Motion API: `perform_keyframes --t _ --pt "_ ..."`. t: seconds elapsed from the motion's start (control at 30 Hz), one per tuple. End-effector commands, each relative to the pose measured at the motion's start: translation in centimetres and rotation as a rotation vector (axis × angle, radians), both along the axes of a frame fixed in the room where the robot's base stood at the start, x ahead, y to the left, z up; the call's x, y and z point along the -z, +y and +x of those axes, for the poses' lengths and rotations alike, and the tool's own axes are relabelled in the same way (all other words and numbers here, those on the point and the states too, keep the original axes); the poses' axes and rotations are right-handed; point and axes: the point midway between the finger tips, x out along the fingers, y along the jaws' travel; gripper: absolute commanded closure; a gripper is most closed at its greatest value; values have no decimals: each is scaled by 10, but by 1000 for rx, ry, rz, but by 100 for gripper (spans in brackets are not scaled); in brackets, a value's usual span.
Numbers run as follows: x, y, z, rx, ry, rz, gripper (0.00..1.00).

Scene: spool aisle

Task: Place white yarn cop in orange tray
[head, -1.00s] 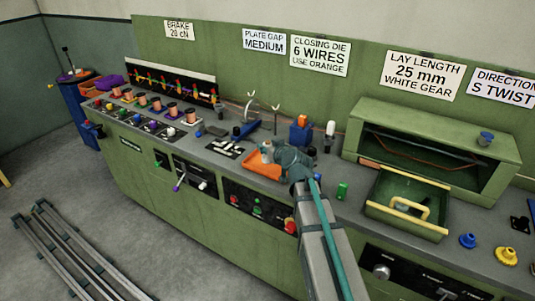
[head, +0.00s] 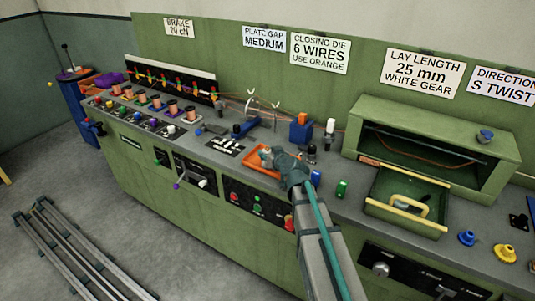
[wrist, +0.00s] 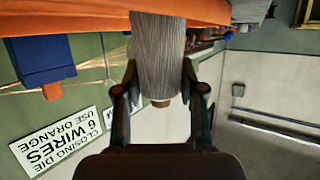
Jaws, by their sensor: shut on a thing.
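The white yarn cop shows in the wrist view (wrist: 158,45) as a pale grey, ribbed cylinder with a brown core end. My gripper (wrist: 160,78) is shut on it, one finger on each side. The orange tray (wrist: 60,18) fills the top edge of the wrist view, beside the cop. In the head view the orange tray (head: 257,165) lies on the bench, and my gripper (head: 280,158) is at its right side. A small white part of the cop (head: 266,151) shows over the tray. I cannot tell whether the cop touches the tray.
A blue-and-orange block (head: 300,130) and a white-topped spool (head: 330,128) stand behind my gripper. A blue piece (head: 316,178) and a green piece (head: 341,188) stand to its right. An open green drawer (head: 405,205) is farther right. Copper spools (head: 172,110) line the left.

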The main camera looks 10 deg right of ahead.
Motion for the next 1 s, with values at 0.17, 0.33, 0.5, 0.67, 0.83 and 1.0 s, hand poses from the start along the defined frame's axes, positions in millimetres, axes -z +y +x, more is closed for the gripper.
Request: perform_keyframes --t 0.17,0.33,0.5,0.67,0.83,1.0 --pt "1 0 0 0 0 0 41" --pt "1 0 0 0 0 0 36" --pt "0 0 0 0 0 0 36" --pt "-3 0 -3 0 0 0 36" --pt "-10 -7 -29 2 -2 0 36" --pt "-21 -15 -62 2 -2 0 36"
